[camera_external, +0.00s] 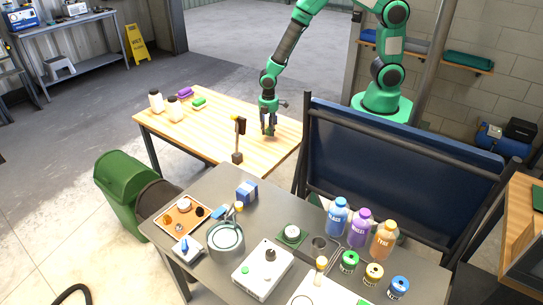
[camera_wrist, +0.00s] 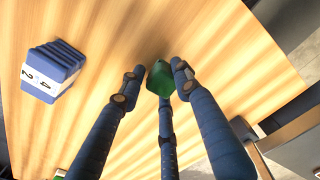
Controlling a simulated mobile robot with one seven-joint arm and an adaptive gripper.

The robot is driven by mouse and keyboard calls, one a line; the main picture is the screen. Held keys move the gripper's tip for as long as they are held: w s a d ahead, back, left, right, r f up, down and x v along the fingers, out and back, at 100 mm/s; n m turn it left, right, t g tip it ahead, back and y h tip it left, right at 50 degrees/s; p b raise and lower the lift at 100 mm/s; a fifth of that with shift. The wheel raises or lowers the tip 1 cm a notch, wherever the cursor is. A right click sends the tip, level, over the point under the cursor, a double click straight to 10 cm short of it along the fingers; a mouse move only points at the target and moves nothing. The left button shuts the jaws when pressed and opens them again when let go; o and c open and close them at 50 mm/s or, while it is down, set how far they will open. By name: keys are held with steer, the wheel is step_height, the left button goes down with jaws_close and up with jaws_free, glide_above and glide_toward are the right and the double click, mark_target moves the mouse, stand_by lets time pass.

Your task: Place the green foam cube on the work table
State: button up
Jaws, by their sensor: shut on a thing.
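The green foam cube (camera_wrist: 159,76) shows in the wrist view between the tips of my gripper (camera_wrist: 159,84), whose dark blue jointed fingers are shut on it. The wooden table (camera_wrist: 195,25) lies below it. In the external view my gripper (camera_external: 268,129) is low over the right part of the wooden-topped table (camera_external: 215,140). I cannot tell whether the cube touches the tabletop.
A blue-and-white block (camera_wrist: 52,71) with digits is left of the fingers in the wrist view. White bottles (camera_external: 156,101) and a green block (camera_external: 199,103) stand at the wooden table's left. A post with a yellow top (camera_external: 239,140) rises in front. A blue panel (camera_external: 390,160) stands right.

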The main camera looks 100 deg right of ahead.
mark_target(269, 135)
steer(key=shift+f+b, duration=0.45)
steer(key=shift+f, duration=1.3)
steer(key=shift+f, duration=0.15)
steer(key=o, duration=0.8)
step_height(269, 135, up, 12)
steer(key=shift+r+p, duration=0.15)
steer(key=shift+p, duration=1.1)
steer(key=shift+r, duration=0.1)
